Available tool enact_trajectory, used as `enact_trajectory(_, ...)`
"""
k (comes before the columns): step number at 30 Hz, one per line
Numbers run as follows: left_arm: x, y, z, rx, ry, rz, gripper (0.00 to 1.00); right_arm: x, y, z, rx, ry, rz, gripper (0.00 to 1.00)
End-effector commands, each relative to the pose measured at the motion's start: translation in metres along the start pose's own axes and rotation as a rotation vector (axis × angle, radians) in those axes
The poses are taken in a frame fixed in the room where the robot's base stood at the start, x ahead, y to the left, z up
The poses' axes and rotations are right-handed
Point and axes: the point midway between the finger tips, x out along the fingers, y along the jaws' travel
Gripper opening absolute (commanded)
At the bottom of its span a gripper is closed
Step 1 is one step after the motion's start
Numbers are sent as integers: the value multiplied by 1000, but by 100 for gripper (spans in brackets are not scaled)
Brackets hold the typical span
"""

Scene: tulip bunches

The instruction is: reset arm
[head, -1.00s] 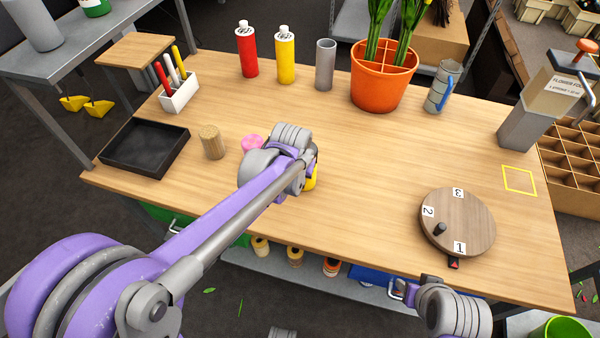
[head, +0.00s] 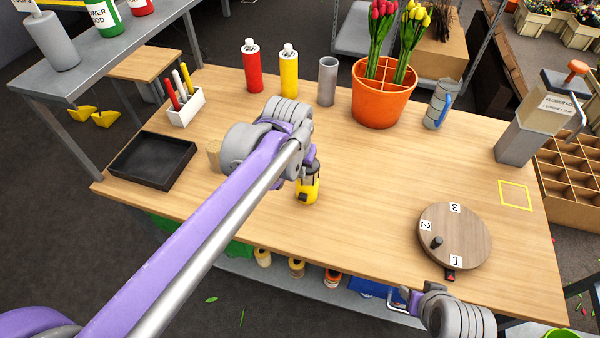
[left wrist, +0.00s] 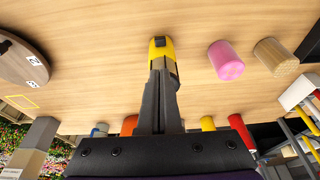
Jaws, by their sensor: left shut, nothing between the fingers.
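My left gripper (left wrist: 160,95) is shut, its dark fingers together and pointing at the table. A yellow and black thing (left wrist: 160,48) is right at the fingertips; it also shows below my left wrist in the head view (head: 307,190). I cannot tell whether they touch. In the head view my left arm reaches across the left half of the table, mostly hiding the gripper (head: 308,168).
A pink cylinder (left wrist: 226,62) and a tan bundle (left wrist: 274,57) stand nearby. A black tray (head: 150,162) is at left. Bottles and an orange pot of tulips (head: 383,103) line the back. A numbered turntable (head: 470,225) is at right. The table's middle is clear.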

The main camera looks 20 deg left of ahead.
Motion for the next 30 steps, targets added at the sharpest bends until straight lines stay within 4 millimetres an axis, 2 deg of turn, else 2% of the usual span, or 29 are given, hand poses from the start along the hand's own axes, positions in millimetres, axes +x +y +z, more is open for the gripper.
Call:
enact_trajectory(14, 0, 0, 0, 0, 0, 0, 0, 0, 0, 0, 0, 0, 0, 50)
enact_trajectory(17, -1, -3, 9, -2, 7, 0, 0, 0, 0, 0, 0, 0, 0, 50)
enact_trajectory(20, -4, -10, 34, -7, 27, 0, 0, 0, 0, 0, 0, 0, 0, 50)
enact_trajectory(25, -2, -26, 102, -18, 86, -3, 0, 0, 0, 0, 0, 0, 0, 50)
enact_trajectory(30, 12, -35, 165, -28, 141, -7, 0, -1, 0, -1, 0, 0, 0, 50)
